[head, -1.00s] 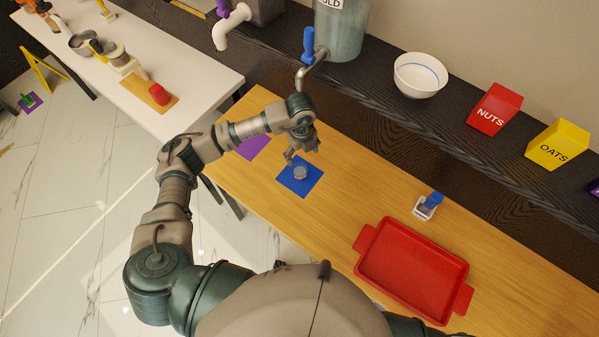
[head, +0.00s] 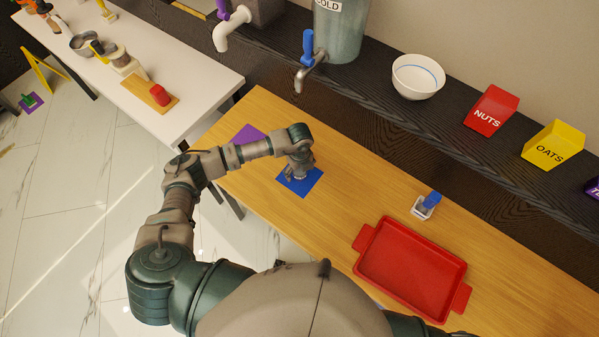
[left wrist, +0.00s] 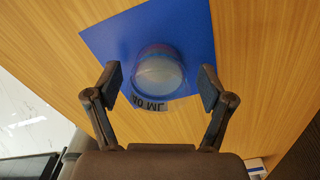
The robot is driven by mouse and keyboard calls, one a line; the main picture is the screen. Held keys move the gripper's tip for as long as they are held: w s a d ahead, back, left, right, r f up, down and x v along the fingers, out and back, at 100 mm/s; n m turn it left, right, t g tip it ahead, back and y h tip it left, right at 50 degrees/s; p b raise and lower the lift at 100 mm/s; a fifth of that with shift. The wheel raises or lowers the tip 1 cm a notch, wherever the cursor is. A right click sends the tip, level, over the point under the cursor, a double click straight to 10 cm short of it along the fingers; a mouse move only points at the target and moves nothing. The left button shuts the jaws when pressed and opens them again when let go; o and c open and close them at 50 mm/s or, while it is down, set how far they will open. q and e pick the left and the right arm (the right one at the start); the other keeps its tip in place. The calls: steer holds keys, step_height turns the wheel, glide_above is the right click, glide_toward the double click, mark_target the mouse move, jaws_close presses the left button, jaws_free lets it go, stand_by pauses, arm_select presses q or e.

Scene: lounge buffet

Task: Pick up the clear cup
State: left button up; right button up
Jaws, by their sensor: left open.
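The clear cup (left wrist: 159,74) stands on the blue mat (left wrist: 110,38) in the left wrist view, with a label band near its lower edge. My left gripper (left wrist: 160,85) is open, with one finger on each side of the cup and a gap visible on both sides. In the head view my left gripper (head: 297,174) is low over the blue mat (head: 312,184) and hides most or all of the cup. My right gripper is not in view.
A red tray (head: 410,272) and a small white holder with a blue top (head: 426,206) are to the right on the wooden table. A purple mat (head: 248,134) lies left of the blue one. A dispenser tap (head: 308,72) overhangs behind.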

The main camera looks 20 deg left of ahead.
arm_select(q)
steer(key=c, duration=1.3)
steer(key=shift+r, duration=0.5)
steer(key=shift+c, duration=0.2)
steer(key=r, duration=0.2)
steer(key=shift+s+d+r, duration=0.1)
steer(key=shift+s+r, duration=0.2)
steer(key=s+d, duration=0.1)
steer(key=s, duration=0.4)
steer(key=s+d+r, duration=0.1)
steer(key=s+d, duration=0.1)
steer(key=s, duration=0.3)
steer(key=s+d+b, duration=0.1)
steer(key=s, duration=0.3)
steer(key=shift+s+d+r, duration=0.25)
steer(key=shift+s, duration=0.15)
